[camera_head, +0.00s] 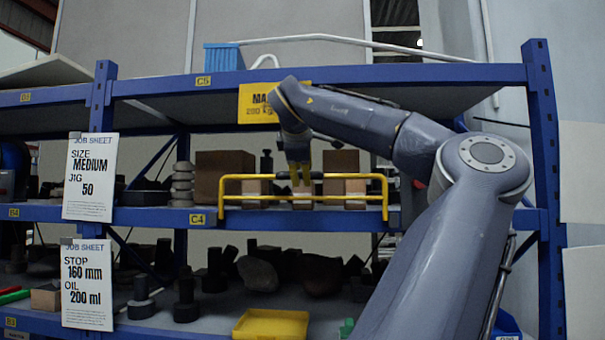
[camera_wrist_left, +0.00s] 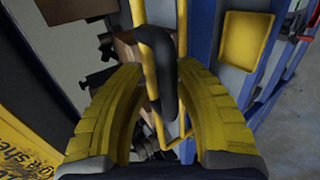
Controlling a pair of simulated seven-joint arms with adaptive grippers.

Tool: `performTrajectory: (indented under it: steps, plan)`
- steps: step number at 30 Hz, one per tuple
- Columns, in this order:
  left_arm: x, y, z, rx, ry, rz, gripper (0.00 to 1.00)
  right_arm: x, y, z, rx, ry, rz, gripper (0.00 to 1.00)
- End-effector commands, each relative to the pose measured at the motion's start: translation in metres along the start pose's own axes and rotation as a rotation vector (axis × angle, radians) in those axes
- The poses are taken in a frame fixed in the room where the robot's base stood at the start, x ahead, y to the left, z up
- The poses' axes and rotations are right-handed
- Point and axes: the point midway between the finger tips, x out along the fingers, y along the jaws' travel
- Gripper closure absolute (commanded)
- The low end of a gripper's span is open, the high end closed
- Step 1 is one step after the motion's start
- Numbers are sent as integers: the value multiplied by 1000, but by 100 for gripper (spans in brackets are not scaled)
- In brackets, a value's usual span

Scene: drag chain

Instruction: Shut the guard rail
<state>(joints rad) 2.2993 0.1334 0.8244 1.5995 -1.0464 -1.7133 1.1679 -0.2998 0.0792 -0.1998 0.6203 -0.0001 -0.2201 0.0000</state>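The guard rail (camera_head: 240,178) is a yellow tubular frame across the front of the middle shelf, upright in the head view. In the left wrist view its yellow bars (camera_wrist_left: 138,12) run between my fingers. A dark bent handle (camera_wrist_left: 158,50) also lies between them. One arm shows in the head view, reaching in from the lower right; the wrist view matches its place, so I take it as my left. Its gripper (camera_head: 300,176) points down at the rail's middle. In the wrist view the fingers (camera_wrist_left: 160,75) stand apart around the handle, with a gap visible on one side. My right gripper is not seen.
The blue shelf rack (camera_head: 545,150) has a post at the right. Brown boxes (camera_head: 225,165) stand behind the rail. A yellow tray (camera_head: 272,324) sits on the shelf below, and a yellow load sign (camera_head: 256,104) hangs above. Job sheets (camera_head: 90,180) hang at the left.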

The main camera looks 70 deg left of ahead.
Motion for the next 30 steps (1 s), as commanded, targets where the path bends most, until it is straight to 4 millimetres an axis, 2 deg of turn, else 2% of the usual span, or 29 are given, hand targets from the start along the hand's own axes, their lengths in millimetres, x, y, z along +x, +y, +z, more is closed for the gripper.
performTrajectory:
  steps: [8, 21, 30]
  plan:
    - [-10, 0, 0, 0, 0, 1, 72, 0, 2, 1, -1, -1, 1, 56]
    - [-83, 0, 0, 0, -1, 2, 72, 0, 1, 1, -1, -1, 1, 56]
    - [-114, 0, 1, 0, -1, 1, 72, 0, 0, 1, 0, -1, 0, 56]
